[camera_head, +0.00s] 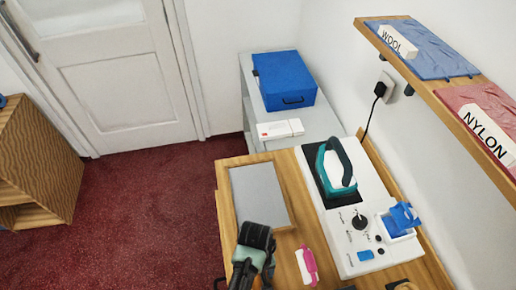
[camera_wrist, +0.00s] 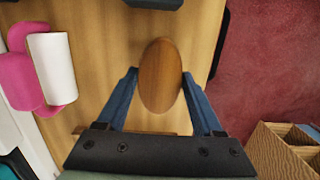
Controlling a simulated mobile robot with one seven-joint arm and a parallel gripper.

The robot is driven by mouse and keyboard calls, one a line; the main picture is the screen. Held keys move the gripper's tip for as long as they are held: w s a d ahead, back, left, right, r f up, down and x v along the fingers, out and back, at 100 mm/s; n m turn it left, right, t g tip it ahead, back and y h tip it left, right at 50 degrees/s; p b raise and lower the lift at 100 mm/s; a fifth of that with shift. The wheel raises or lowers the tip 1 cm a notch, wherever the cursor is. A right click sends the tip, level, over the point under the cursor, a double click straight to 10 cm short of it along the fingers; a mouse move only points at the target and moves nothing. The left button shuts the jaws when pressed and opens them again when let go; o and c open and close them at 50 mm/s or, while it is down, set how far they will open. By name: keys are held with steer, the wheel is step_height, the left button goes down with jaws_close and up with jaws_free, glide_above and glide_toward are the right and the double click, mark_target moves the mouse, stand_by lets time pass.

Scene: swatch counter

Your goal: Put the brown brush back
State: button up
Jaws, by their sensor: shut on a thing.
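The brown brush (camera_wrist: 160,75) shows in the wrist view as an oval wooden back between the two blue fingers of my gripper (camera_wrist: 160,78). My gripper is shut on it, over the wooden counter. Its bristles are hidden below, and I cannot tell whether it touches the counter. In the head view my gripper (camera_head: 254,277) is at the counter's near left edge, left of a pink and white roller; the brush cannot be made out there.
The pink and white roller (camera_head: 307,265) lies close to my gripper. A grey mat (camera_head: 260,195) lies behind on the counter (camera_head: 287,241). A white panel (camera_head: 348,226) with a teal iron (camera_head: 337,167) stands right. A blue box (camera_head: 284,80) is farther back. Red floor is left.

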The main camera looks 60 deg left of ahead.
steer(key=shift+f, duration=0.1)
steer(key=o, duration=1.4)
steer(key=shift+o, duration=0.2)
step_height(320, 180, up, 12)
steer(key=a, duration=0.1)
steer(key=shift+w+a, duration=0.15)
steer(key=shift+w, duration=0.1)
